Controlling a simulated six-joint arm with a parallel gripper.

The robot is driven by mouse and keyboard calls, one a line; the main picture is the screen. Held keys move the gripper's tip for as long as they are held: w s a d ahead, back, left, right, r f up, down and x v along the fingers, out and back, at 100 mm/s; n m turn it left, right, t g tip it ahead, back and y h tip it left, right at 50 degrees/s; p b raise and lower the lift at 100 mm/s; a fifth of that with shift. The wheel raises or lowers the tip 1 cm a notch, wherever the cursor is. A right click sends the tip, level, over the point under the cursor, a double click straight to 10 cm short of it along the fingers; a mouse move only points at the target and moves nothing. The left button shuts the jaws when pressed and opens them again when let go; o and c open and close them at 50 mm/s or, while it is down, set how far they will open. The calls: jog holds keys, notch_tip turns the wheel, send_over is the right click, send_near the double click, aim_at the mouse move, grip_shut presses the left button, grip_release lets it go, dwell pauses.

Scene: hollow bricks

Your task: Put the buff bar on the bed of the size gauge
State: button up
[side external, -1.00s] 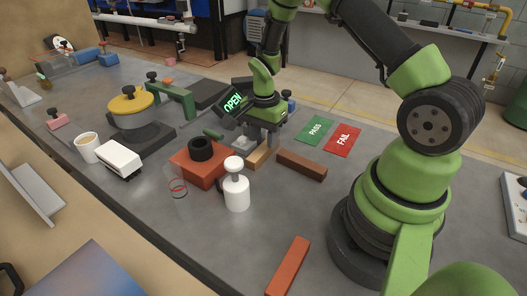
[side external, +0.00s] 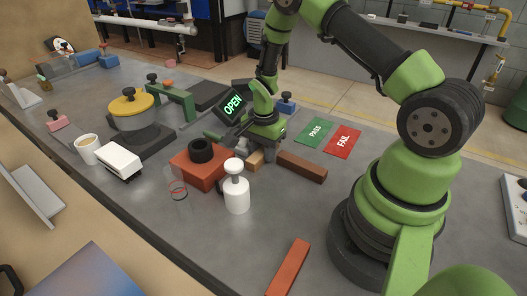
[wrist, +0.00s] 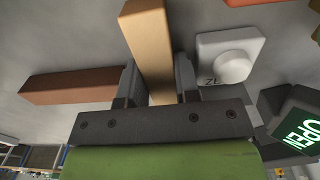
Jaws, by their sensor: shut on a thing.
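The buff bar (side external: 256,160) lies on the grey table, mostly hidden behind the arm's end in the side view. In the wrist view the buff bar (wrist: 149,40) runs between the two fingers of my gripper (wrist: 158,88). My gripper (side external: 257,152) is low over the table and shut on the bar, with a finger against each side. A unit with a lit "OPEN" display (side external: 232,105), which looks like the size gauge, stands just behind and left of my gripper. The display also shows in the wrist view (wrist: 303,128); its bed is largely hidden.
A brown bar (side external: 302,166) lies close to the right. A white knobbed block (wrist: 229,60) sits beside the buff bar. A red block with a black ring (side external: 200,171) and a white bottle (side external: 237,192) stand in front. PASS (side external: 316,130) and FAIL (side external: 343,141) mats lie right.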

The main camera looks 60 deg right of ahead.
notch_tip(320, 180, up, 10)
jog(key=shift+a+f, duration=0.1)
jog(key=shift+f, duration=0.05)
jog(key=s+a+r+n, duration=0.3)
jog(key=a+r+n, duration=0.6)
jog(key=n, duration=0.9)
jog(key=m, duration=0.9)
send_near(263, 150)
jog(key=w+r, duration=0.4)
jog(key=d+f+m, duration=0.2)
jog(key=d+m, duration=0.1)
jog(key=d, duration=0.1)
jog(key=w+d+f+m, duration=0.1)
jog(key=d+f+m, duration=0.1)
jog(key=d+m, duration=0.1)
jog(key=d+f+m, duration=0.2)
jog(key=d+m, duration=0.1)
jog(key=d, duration=0.3)
jog(key=shift+w, duration=0.3)
jog(key=shift+a+f, duration=0.1)
jog(key=shift+f, duration=2.85)
jog(key=shift+f, duration=0.6)
